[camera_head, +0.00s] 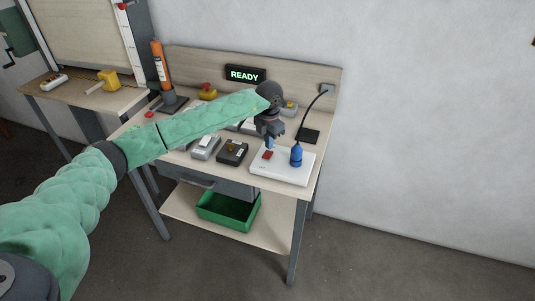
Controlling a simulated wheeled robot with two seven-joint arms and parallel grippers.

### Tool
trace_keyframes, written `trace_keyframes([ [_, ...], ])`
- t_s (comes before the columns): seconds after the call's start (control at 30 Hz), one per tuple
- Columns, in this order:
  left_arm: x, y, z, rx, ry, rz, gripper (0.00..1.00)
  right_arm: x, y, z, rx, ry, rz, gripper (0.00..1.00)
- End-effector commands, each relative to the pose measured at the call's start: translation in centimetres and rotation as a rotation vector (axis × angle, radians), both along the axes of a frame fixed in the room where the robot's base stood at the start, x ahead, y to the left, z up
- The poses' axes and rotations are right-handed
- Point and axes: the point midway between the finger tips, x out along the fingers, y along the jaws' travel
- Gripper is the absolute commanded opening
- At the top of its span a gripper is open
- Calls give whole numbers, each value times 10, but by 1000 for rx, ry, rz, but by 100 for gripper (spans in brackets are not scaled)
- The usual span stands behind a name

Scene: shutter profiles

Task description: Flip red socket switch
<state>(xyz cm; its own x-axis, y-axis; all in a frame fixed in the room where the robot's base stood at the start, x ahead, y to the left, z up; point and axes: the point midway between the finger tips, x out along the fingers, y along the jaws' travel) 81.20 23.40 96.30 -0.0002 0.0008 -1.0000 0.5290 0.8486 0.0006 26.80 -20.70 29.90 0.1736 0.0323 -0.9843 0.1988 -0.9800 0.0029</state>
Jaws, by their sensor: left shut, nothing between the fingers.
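The red socket switch (267,155) is a small red piece on the left part of a white board (285,176) at the front right of the workbench. My left gripper (269,147) is shut and empty, pointing down just above the switch. Its blue fingertips are very close to the red switch; I cannot tell if they touch. Which way the switch is tipped is too small to tell. My right gripper is not in view.
A blue upright piece (296,156) with a black cable stands on the board just right of the gripper. Grey and black boxes (232,152) lie to the left. A lit READY display (245,74) is at the back. A green bin (229,210) is on the lower shelf.

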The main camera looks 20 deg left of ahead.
Motion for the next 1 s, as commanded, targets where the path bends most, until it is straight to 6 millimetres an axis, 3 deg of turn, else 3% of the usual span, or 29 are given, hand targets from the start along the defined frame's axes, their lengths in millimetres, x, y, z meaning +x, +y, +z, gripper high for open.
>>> trace_keyframes([
  [0.7, 0, 0, 47, -1, -2, -1, 0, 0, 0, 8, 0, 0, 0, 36],
  [1.0, 0, 0, 51, -1, 0, -1, 0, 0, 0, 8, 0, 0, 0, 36],
])
